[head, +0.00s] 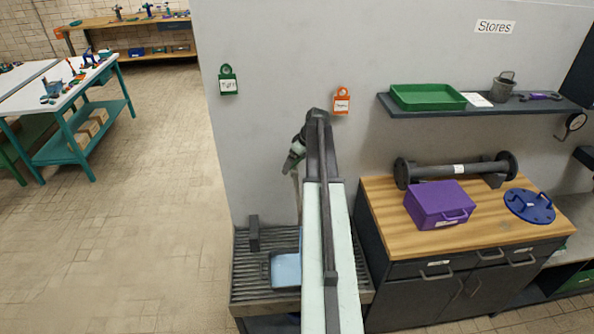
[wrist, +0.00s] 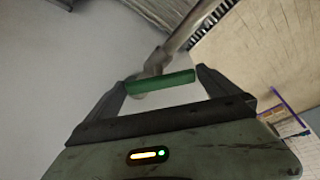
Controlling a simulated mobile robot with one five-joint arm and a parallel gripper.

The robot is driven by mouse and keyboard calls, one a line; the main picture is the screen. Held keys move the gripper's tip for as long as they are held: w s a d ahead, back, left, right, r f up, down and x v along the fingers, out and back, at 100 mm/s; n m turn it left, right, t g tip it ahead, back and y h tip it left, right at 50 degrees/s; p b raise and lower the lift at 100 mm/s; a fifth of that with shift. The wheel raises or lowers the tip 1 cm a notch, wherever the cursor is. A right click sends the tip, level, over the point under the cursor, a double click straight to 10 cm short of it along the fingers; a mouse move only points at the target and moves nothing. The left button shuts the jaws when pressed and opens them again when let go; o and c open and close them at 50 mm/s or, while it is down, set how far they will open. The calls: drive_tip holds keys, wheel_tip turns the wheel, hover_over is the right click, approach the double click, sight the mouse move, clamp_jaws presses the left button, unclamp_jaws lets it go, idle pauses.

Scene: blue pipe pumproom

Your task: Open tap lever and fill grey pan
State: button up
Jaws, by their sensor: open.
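The green tap lever (wrist: 162,83) lies crosswise between the two fingers of my gripper (wrist: 165,80) in the wrist view. The fingers are apart, one near each end of the lever, and I cannot tell whether either touches it. The grey tap pipe (wrist: 178,42) runs behind the lever. In the head view my gripper (head: 294,156) is by the wall, above the tap pipe (head: 297,188), partly hidden by my arm.
To the right, a wooden-topped cabinet (head: 385,215) holds a purple box (head: 437,204), a pipe (head: 455,172) and a blue flange (head: 530,206). The floor at left is clear.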

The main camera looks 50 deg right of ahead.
drive_tip(key=shift+w+f, duration=0.2)
drive_tip(key=shift+f, duration=0.35)
drive_tip(key=shift+r, duration=0.15)
